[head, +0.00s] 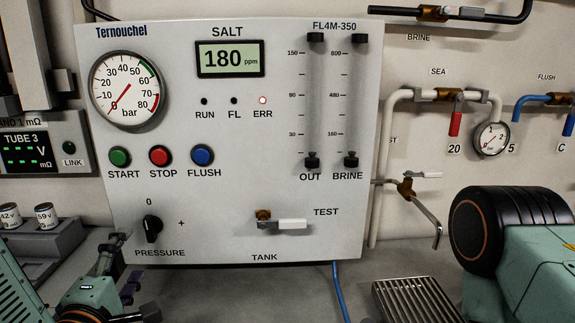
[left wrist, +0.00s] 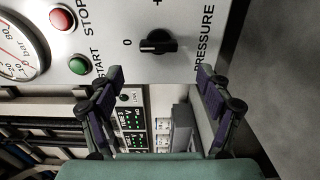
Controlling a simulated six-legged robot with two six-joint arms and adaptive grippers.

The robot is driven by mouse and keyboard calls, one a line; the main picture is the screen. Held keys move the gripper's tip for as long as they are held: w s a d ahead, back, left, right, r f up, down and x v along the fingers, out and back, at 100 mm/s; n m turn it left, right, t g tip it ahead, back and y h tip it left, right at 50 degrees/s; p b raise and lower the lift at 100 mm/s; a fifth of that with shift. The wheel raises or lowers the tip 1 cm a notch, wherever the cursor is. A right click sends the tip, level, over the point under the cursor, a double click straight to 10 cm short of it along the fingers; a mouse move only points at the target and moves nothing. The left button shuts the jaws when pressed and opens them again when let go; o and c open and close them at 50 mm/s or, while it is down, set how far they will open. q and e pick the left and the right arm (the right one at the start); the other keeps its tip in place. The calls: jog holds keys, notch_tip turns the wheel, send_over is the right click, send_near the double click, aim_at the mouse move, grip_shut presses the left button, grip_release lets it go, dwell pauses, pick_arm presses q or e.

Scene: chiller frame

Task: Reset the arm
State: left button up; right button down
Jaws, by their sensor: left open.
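My left gripper (head: 130,278) is at the lower left of the head view, in front of the panel's lower left corner. In the left wrist view the left gripper (left wrist: 162,82) has its two dark fingers spread wide, with nothing between them. The black PRESSURE knob (head: 152,229) is close by on the panel; it also shows beyond the fingertips in the left wrist view (left wrist: 158,42). The fingers appear apart from it. My right arm's teal and black links (head: 510,235) fill the lower right of the head view; its gripper is out of sight.
The white control panel (head: 230,120) has a gauge (head: 126,91), coloured buttons and a TEST valve (head: 282,223). The red ERR lamp (head: 262,100) is lit. Pipes and valves (head: 437,95) line the right wall. A metal grate (head: 415,300) lies low right; a blue tube (head: 340,290) hangs below the panel.

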aim_at(147, 231)
pick_arm(q)
jog(key=w, duration=0.7)
jog(key=shift+a, duration=0.15)
jog(key=shift+w+m, duration=0.2)
jog(key=shift+m, duration=0.1)
jog(key=m+p, duration=0.1)
jog(key=m, duration=0.2)
jog(key=shift+r+p, duration=0.2)
jog(key=shift+p, duration=0.1)
jog(key=m+p, duration=0.1)
jog(key=m, duration=0.3)
jog(key=m+p, duration=0.1)
jog(key=m, duration=0.3)
jog(key=m+p, duration=0.1)
jog(key=m, duration=0.3)
jog(key=shift+r, duration=0.1)
jog(key=s, duration=0.7)
jog(key=shift+s+d, duration=0.35)
jog(key=shift+s, duration=0.05)
